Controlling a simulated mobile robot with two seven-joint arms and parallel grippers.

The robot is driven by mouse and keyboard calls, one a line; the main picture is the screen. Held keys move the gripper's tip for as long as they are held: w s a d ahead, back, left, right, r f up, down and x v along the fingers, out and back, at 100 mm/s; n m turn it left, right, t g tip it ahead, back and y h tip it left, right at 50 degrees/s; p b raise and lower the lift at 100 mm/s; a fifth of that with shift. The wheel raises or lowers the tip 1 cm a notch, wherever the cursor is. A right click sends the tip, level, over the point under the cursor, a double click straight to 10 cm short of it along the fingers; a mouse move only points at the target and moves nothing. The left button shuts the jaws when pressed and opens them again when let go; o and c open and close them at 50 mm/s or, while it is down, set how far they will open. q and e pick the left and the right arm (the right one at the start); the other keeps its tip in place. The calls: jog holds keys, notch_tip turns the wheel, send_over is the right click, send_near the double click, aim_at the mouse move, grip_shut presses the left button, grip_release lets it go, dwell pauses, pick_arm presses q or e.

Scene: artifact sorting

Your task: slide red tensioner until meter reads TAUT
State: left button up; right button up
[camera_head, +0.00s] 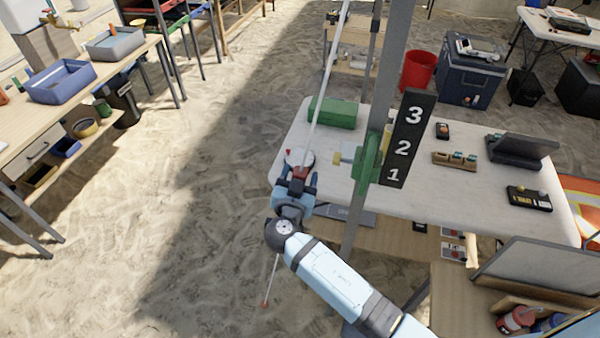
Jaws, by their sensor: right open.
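A pale guy line runs from the top of the view down to a small reddish peg (265,303) in the sand. The red tensioner (300,172) is on this line, beside the table's left edge. My right gripper (298,178) is at the tensioner, with its fingers open around or just beside it; I cannot tell whether they touch. A round white dial (301,157), probably the meter, shows just behind the gripper with a small red mark. Its reading is too small to tell. My left gripper is not in view.
A grey post with a green clamp (367,165) and a black 1-2-3 board (408,138) stands right of the gripper. The white table (470,205) holds a green box (333,113) and small devices. Open sand lies to the left.

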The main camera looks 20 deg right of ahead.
aim_at(302, 169)
grip_shut()
jog(key=shift+s+d+r+b, duration=0.1)
jog(key=shift+d+r+b, duration=0.1)
jog(key=shift+r+b, duration=0.75)
jog(key=shift+r+p, duration=0.35)
jog(key=shift+r, duration=0.2)
grip_release()
jog(key=shift+f, duration=0.1)
